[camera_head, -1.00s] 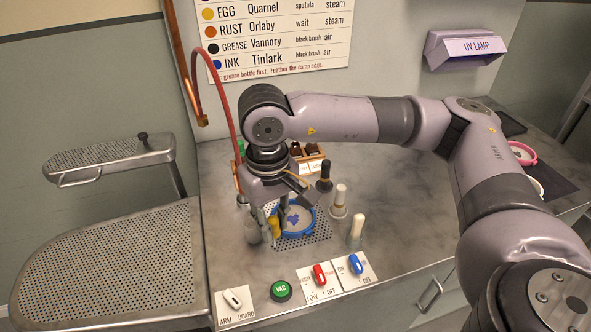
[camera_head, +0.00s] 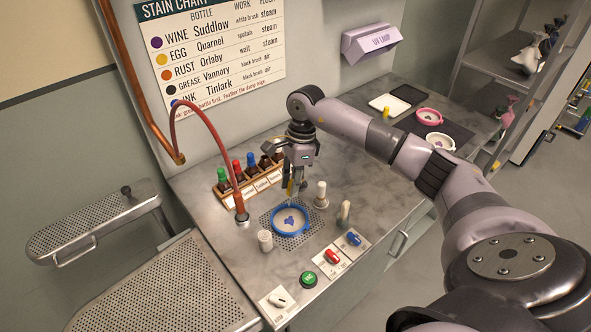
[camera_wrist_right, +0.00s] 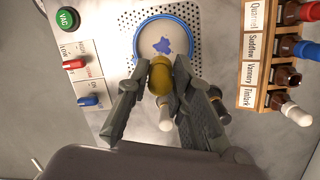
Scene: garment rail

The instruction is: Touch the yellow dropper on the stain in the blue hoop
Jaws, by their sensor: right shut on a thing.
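The blue hoop (camera_head: 274,229) lies on the perforated patch of the worktop, with white cloth in it and a blue-violet stain (camera_head: 289,221) near its middle. In the right wrist view the hoop (camera_wrist_right: 192,33) and stain (camera_wrist_right: 163,46) lie just beyond the fingertips. My right gripper (camera_head: 296,188) is shut on the yellow dropper (camera_head: 290,187), which looks small and partly hidden by the fingers. In the wrist view the dropper (camera_wrist_right: 160,78) overlaps the hoop's near edge, apart from the stain in the picture. Its height above the cloth is unclear. My left gripper is out of view.
A wooden rack (camera_head: 250,190) of capped bottles stands behind the hoop. White-topped posts (camera_head: 321,195) and a short pale cylinder (camera_head: 265,240) stand around it. Switches (camera_head: 333,258) line the front edge. A red hose (camera_head: 205,118) arches at left.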

